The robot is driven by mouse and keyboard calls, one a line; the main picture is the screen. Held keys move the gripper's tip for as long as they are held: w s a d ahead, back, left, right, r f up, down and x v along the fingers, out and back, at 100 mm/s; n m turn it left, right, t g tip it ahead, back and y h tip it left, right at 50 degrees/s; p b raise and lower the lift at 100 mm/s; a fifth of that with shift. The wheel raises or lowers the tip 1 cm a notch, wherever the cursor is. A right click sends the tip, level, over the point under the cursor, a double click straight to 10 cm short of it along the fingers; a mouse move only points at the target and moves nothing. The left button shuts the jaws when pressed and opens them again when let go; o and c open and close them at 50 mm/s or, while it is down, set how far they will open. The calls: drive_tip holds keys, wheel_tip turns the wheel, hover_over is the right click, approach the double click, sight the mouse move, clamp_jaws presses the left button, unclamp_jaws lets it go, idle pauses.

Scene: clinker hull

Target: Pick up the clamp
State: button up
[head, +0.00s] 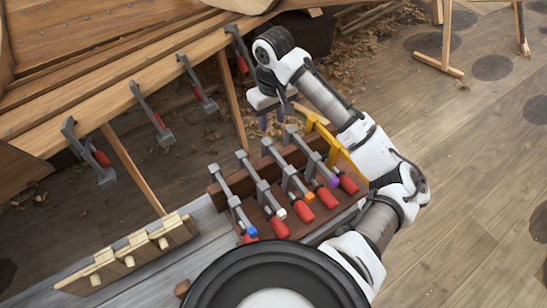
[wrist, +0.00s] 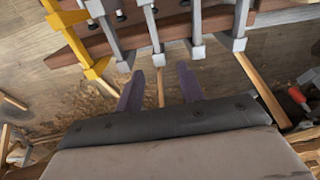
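Several grey clamps with red handles stand in a row on a brown rack (head: 217,188) on the bench. Their ends carry different colours: the clamp with blue (head: 235,208), the one with white (head: 262,185), the one with orange (head: 290,176) and the one with purple (head: 313,157). A yellow clamp (head: 343,153) is at the rack's right end, partly behind my arm. My gripper (head: 273,118) is open and empty, just beyond the far side of the rack. In the wrist view, its fingers (wrist: 160,72) are apart below grey clamp jaws (wrist: 197,50), with the yellow clamp (wrist: 90,60) at left.
More grey clamps (head: 150,112) with red handles hang along the hull's plank edge (head: 90,103). Slanted wooden props (head: 131,168) stand under the hull. A wooden block piece (head: 130,257) lies at the bench's left. Wood shavings cover the floor under the hull; the floor at right is mostly clear.

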drive_tip(key=b, duration=0.1)
hover_over(276, 153)
drive_tip(key=f, duration=0.8)
drive_tip(key=shift+s, duration=0.3)
drive_tip(key=shift+w+f, duration=0.2)
drive_tip(key=shift+f, duration=2.85)
clamp_jaws()
drive_tip(key=shift+r, duration=0.1)
